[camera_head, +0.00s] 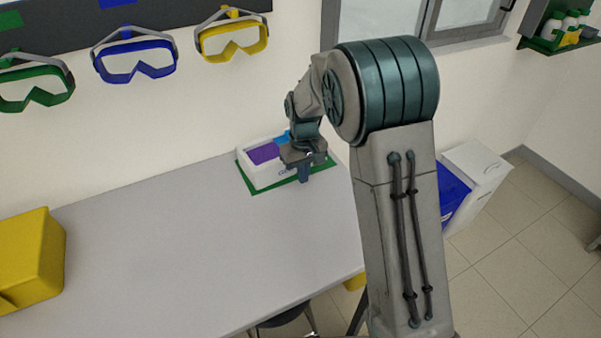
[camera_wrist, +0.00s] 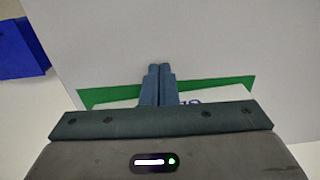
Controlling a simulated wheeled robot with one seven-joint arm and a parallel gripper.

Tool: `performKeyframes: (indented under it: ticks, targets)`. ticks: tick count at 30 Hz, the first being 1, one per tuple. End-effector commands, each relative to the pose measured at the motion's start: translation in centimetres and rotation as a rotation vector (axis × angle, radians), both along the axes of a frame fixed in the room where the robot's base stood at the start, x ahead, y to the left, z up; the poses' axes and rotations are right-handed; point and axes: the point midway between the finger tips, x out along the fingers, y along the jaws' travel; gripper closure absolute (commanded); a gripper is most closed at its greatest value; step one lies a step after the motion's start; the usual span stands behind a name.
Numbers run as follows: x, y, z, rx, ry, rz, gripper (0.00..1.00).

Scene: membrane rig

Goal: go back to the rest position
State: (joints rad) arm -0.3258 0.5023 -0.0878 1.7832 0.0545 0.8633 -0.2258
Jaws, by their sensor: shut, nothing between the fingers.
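My gripper (camera_head: 304,174) is above the far right part of the table, over the front right side of a white box with purple and blue on top (camera_head: 260,172). The box stands on a green mat (camera_head: 254,190). In the wrist view my gripper's two fingers (camera_wrist: 160,70) are side by side and shut, with nothing between them. Below them the green mat (camera_wrist: 100,96) and a strip of the white box show; my gripper's body hides the rest.
The grey table (camera_head: 190,260) is mostly clear. A yellow block (camera_head: 32,258) stands at its left. Green, blue and yellow goggles (camera_head: 232,40) hang on the wall. A white bin with blue (camera_head: 475,180) stands on the floor at the right. A stool (camera_head: 285,318) is by the table.

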Motion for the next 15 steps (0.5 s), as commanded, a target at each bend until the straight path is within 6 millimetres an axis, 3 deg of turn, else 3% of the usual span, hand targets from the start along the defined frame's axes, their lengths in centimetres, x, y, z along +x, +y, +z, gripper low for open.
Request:
performKeyframes:
  ticks: [1,6,15]
  targets:
    - [0.3,0.3,1.5,0.005,-0.013,0.003,1.0]
    - [0.4,-0.4,5.2,0.003,-0.009,-0.009,1.0]
    - [0.3,-0.4,8.7,0.003,-0.005,-0.009,1.0]
